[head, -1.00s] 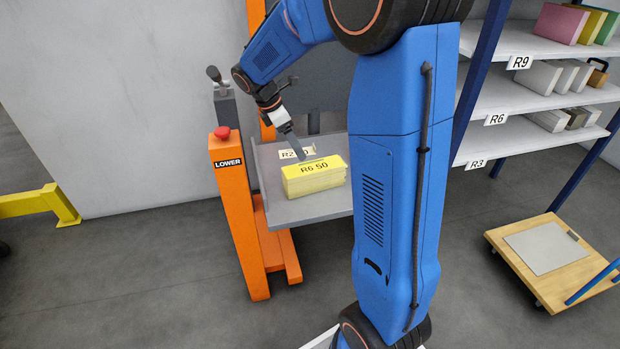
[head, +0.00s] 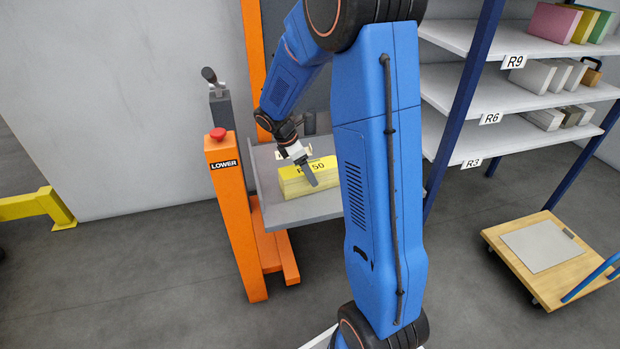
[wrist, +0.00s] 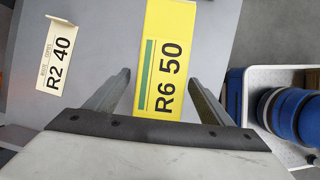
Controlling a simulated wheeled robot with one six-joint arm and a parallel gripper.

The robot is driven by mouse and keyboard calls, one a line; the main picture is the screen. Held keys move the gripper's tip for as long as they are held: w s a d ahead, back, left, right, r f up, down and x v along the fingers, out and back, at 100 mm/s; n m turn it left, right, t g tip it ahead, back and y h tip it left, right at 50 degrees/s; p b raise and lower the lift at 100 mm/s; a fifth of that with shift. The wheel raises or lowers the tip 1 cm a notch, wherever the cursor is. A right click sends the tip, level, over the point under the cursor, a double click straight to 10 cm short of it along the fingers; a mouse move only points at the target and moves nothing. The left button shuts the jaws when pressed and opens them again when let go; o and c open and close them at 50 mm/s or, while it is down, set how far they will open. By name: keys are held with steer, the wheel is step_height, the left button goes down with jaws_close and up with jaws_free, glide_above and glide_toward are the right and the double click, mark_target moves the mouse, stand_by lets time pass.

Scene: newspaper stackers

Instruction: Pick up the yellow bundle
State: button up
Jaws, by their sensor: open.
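The yellow bundle (head: 292,183) lies on the grey platform (head: 302,212) of the orange lift in the head view. Its top label reads R6 50 in the wrist view (wrist: 180,35). My gripper (head: 311,181) is in front of the bundle in the head view and hides part of its label. In the wrist view my gripper (wrist: 160,82) is open, with one finger on each side of the bundle's near end. I cannot tell how far above the bundle the fingertips are.
The orange post (head: 232,215) with a red button rises left of the platform. A blue-framed shelf (head: 500,95) with bundles and a wooden cart (head: 500,235) are to the right.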

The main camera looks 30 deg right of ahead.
steer(key=shift+x, duration=1.65)
steer(key=shift+r, duration=0.1)
jaws_close()
steer(key=shift+r, duration=0.15)
step_height(320, 180, up, 10)
steer(key=shift+f, duration=0.1)
